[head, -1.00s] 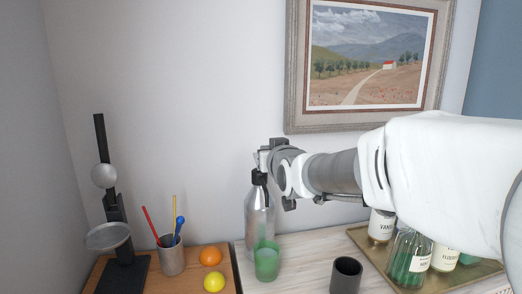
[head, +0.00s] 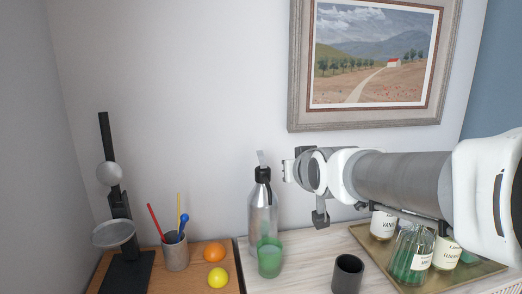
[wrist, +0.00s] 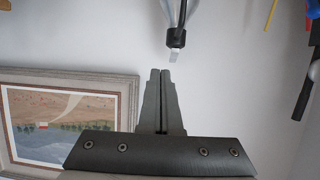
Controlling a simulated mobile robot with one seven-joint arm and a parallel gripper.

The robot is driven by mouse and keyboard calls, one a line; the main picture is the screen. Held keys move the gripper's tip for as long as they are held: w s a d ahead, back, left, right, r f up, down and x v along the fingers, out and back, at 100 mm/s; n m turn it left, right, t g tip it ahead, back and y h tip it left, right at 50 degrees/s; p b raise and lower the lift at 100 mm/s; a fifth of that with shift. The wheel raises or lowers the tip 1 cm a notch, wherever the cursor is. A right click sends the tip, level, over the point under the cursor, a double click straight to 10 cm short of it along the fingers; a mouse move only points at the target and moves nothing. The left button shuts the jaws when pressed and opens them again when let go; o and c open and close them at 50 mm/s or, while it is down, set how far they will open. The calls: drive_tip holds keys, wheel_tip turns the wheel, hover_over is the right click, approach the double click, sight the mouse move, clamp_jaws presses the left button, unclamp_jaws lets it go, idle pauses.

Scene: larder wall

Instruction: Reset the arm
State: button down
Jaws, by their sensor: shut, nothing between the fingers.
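My arm reaches in from the right in the head view, above the counter. My gripper (wrist: 160,75) shows in the wrist view with its two fingers together and nothing between them. In the head view the gripper end (head: 290,170) is just right of the silver bottle (head: 262,212), near the height of its black top. In the wrist view the bottle's black neck and pale spout (wrist: 175,42) appear upside down just beyond the fingertips, with a small visible gap.
A green glass (head: 270,258) stands in front of the bottle, and a dark cup (head: 347,274) is to its right. A tray (head: 484,270) holds jars. An orange (head: 214,252), a lemon (head: 217,278), a pen cup (head: 175,252) and a black stand (head: 128,270) are left. A framed painting (head: 295,100) hangs behind.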

drive_tip(key=s+d+f+g+p, duration=0.1)
drive_tip(key=s+d+f+g, duration=0.1)
drive_tip(key=s, duration=0.6)
drive_tip(key=s+d+f+m+g+h+p, duration=0.1)
drive_tip(key=s+d+f+g, duration=0.1)
drive_tip(key=s, duration=0.7)
drive_tip(key=s+d+f+g+h+p, duration=0.1)
drive_tip(key=s+d+f+g, duration=0.2)
drive_tip(key=s, duration=0.6)
drive_tip(key=shift+s+f+m+g, duration=0.15)
drive_tip(key=shift+f+m+g, duration=0.15)
drive_tip(key=shift+f, duration=0.05)
drive_tip(key=shift+d, duration=0.1)
